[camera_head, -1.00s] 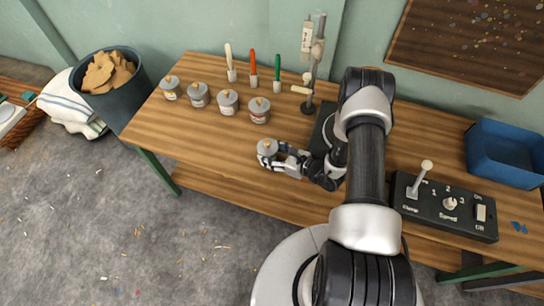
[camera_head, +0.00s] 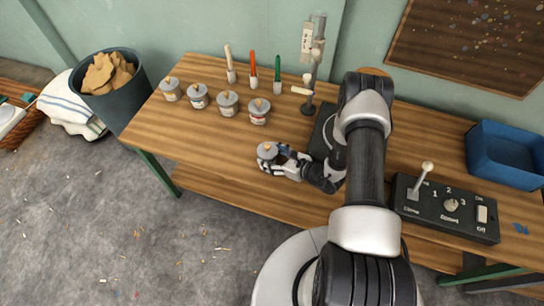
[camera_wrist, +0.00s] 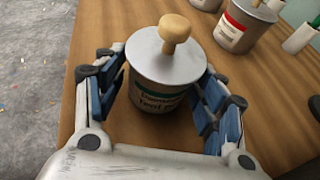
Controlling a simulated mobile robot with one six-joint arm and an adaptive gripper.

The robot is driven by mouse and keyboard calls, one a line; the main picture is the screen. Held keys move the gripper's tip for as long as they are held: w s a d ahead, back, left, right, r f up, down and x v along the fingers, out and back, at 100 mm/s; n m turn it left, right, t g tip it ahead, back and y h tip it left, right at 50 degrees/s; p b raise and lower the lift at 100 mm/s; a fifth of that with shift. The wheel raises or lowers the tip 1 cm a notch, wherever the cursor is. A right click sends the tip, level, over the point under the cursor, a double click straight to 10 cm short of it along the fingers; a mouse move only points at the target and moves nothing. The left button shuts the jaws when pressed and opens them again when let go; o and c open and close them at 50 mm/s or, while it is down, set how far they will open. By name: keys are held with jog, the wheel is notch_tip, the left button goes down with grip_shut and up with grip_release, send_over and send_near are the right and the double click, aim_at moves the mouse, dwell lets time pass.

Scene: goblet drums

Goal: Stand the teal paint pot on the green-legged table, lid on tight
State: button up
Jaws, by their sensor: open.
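A grey paint pot (camera_wrist: 153,96) with a dark green or teal band on its label stands upright on the wooden table (camera_head: 205,140), near the front edge. The table has green legs. A grey lid (camera_wrist: 165,58) with a wooden knob sits level on the pot; I cannot tell how tight it is. The pot also shows in the head view (camera_head: 266,150). My gripper (camera_head: 274,160) is open, with one finger on each side of the pot. In the wrist view, small gaps seem to show between fingers and pot.
Several similar lidded pots (camera_head: 228,102) stand in a row behind. Upright brushes (camera_head: 253,70) and a clamp stand (camera_head: 313,75) are farther back. A black control box (camera_head: 450,215) and a blue bin (camera_head: 500,155) are at the right. A bucket (camera_head: 125,95) stands beyond the left end.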

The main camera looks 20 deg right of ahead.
jog(key=p+v, duration=0.3)
jog(key=v, duration=0.8)
jog(key=shift+s+d+r, duration=0.15)
jog(key=shift+r, duration=0.1)
jog(key=shift+s+r, duration=0.1)
jog(key=shift+r, duration=0.15)
jog(key=s+a+r+n+g+y, duration=0.1)
jog(key=a+r+n+g, duration=0.3)
jog(key=r, duration=0.5)
jog(key=s+a+r+n+g+y, duration=0.15)
jog(key=a+r+n, duration=0.25)
jog(key=r+n, duration=0.4)
jog(key=s+a+r+n+g, duration=0.1)
jog(key=a+r+n+g, duration=0.3)
jog(key=r, duration=0.5)
jog(key=s+d+r+n+t+h, duration=0.1)
jog(key=s+r+n+h, duration=0.4)
jog(key=s+r+n, duration=0.1)
jog(key=s+d+r+n+t+h, duration=0.2)
jog(key=s+r+n+h, duration=0.3)
jog(key=s+r+n, duration=0.2)
notch_tip(320, 180, up, 3)
jog(key=shift+s+d+f, duration=0.2)
jog(key=shift+s+d, duration=0.1)
jog(key=shift+s, duration=0.6)
jog(key=shift+h, duration=0.25)
